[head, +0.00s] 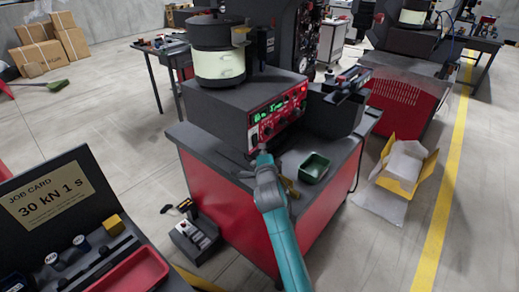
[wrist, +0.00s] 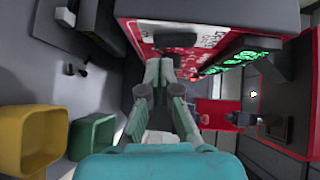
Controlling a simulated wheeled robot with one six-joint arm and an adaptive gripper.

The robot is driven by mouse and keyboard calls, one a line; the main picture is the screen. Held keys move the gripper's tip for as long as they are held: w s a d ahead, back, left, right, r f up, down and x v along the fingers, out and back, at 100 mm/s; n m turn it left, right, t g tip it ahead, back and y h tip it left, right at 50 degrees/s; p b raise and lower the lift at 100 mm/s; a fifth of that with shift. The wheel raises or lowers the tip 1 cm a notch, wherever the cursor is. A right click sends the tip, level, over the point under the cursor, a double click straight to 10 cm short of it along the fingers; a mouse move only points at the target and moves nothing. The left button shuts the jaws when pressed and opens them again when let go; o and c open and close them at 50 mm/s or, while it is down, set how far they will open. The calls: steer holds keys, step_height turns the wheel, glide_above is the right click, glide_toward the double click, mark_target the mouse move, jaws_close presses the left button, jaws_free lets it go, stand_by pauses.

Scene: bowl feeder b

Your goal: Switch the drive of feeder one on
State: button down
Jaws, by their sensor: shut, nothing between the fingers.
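The feeder's red control panel (head: 284,125) is on the front of a dark box under a bowl (head: 219,65), with a lit green display (head: 268,112). My gripper (head: 262,155) is just below and in front of the panel's lower left part. In the wrist view my gripper (wrist: 159,72) is shut and empty, its tips close to the edge of the red panel (wrist: 185,28). The green display (wrist: 235,57) shows to the right of the tips. I cannot tell whether the tips touch the panel. The drive switch cannot be made out clearly.
A green bin (head: 314,167) stands on the bench right of my gripper; it also shows in the wrist view (wrist: 92,138), beside a yellow bin (wrist: 25,140). A dark tray unit (head: 335,112) stands right of the panel. A second feeder bench (head: 402,95) is behind right.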

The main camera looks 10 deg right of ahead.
steer(key=shift+w+a, duration=0.4)
steer(key=shift+w, duration=0.15)
steer(key=shift+w+a+f, duration=0.1)
steer(key=shift+w+f, duration=0.05)
